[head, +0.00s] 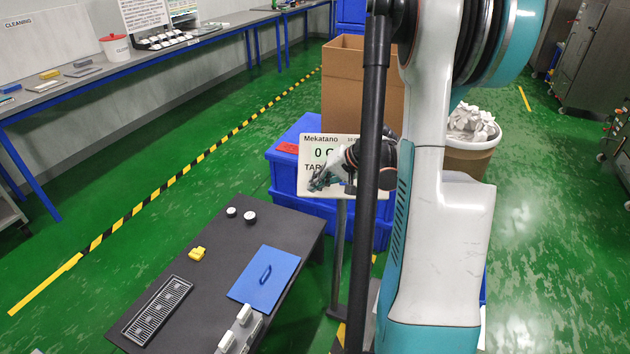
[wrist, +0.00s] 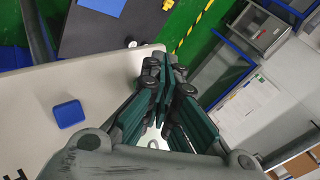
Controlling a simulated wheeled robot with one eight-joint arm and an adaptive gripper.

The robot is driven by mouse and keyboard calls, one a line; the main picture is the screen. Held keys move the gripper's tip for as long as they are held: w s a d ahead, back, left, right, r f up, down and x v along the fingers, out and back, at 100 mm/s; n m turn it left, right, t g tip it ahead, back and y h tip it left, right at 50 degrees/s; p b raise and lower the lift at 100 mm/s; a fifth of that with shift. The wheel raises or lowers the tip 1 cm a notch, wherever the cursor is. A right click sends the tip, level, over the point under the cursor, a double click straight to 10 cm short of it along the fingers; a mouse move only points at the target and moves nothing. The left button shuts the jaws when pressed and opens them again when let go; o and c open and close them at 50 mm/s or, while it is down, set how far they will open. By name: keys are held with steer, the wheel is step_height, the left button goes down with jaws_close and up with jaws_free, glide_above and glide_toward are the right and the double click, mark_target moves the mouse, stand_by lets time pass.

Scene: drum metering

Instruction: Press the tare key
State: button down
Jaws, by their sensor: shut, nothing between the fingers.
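A pale indicator panel (head: 311,151) on a post reads "Mekatano", "0 G" and part of "TAR"; my arm and gripper cover its right and lower parts. In the wrist view the panel face (wrist: 95,90) is pale and blank around a blue square key (wrist: 68,113). No label is readable on the key. My gripper (head: 318,183) is in front of the panel's lower part. Its fingers are closed together with nothing between them; in the wrist view the fingertips (wrist: 166,66) show to the right of the blue key, apart from it in the picture, near the panel's edge.
Behind the panel stand blue crates (head: 283,163), a cardboard box (head: 345,75) and a bin of white scrap (head: 472,142). Green floor is clear at left.

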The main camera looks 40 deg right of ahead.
steer(key=shift+s+a+r, duration=0.35)
steer(key=shift+r, duration=0.1)
steer(key=s+a+r+p, duration=0.2)
steer(key=r, duration=0.1)
steer(key=shift+s+a+r+p, duration=0.15)
steer(key=shift+a+r+p, duration=0.1)
steer(key=shift+p, duration=0.15)
stand_by(0.9)
